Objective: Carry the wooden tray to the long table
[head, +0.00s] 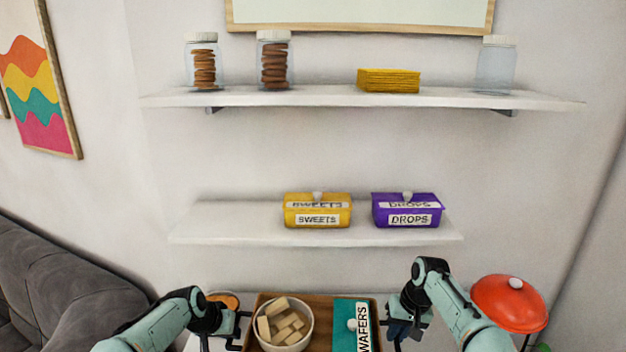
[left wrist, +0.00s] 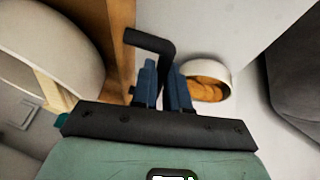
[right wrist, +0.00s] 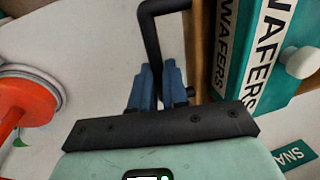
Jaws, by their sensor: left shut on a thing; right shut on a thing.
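The brown wooden tray (head: 322,304) is at the bottom of the head view, between my grippers. It bears a white bowl (head: 309,333) of pale wafer blocks and a teal box labelled WAFERS (head: 344,318). My left gripper (head: 240,326) is shut on the tray's black left handle (left wrist: 150,42). My right gripper (head: 393,327) is shut on the black right handle (right wrist: 150,30). The tray's near part is cut off. I cannot tell whether it rests on the white surface below or hangs just above it. No long table can be made out for certain.
A bowl with orange contents (left wrist: 208,88) stands left of the tray, and a red lidded thing (head: 508,299) right of it. A shelf holds a yellow SWEETS box (head: 318,216) and a purple DROPS box (head: 408,216). A grey sofa (head: 75,290) is at left.

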